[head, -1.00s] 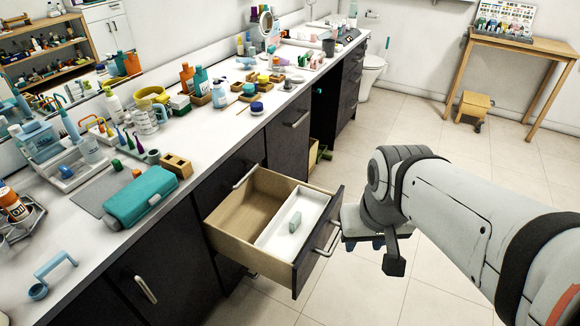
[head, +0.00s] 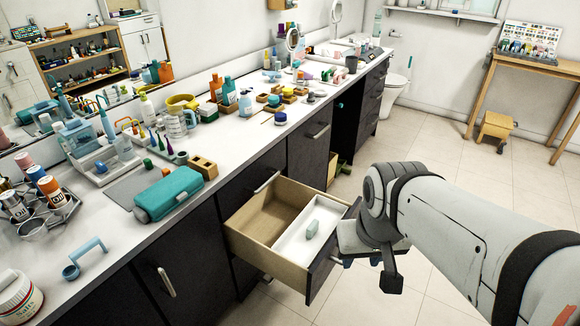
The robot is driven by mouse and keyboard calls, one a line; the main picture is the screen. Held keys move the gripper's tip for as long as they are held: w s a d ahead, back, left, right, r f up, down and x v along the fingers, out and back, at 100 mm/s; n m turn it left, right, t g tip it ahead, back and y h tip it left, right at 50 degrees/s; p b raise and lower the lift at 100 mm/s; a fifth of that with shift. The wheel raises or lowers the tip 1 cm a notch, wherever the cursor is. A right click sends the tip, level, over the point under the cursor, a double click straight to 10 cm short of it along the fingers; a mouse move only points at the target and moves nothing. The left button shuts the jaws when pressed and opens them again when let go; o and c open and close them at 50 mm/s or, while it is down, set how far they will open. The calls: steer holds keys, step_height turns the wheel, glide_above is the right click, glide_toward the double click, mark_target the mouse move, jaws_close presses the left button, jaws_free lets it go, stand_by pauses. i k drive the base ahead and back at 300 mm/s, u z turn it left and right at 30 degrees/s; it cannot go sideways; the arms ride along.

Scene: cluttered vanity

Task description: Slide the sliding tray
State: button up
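A white tray (head: 289,244) sits in the right part of an open wooden drawer (head: 250,222), against its dark front panel. A small grey-green block (head: 313,229) stands in the tray. The left part of the drawer is empty. My gripper (head: 368,262) is just outside the drawer front, at its right end. It overlaps the front's handle in the picture and hides much of it. I cannot tell whether it touches the handle, or how far apart its fingers are.
The counter (head: 112,250) above is crowded with bottles, a teal case (head: 168,194), a blue scoop (head: 85,258) and a wire rack of spray cans (head: 45,200). The tiled floor (head: 440,150) between is clear.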

mark_target(303, 240)
steer(key=u, duration=0.15)
steer(key=i, duration=0.9)
steer(key=u, duration=0.15)
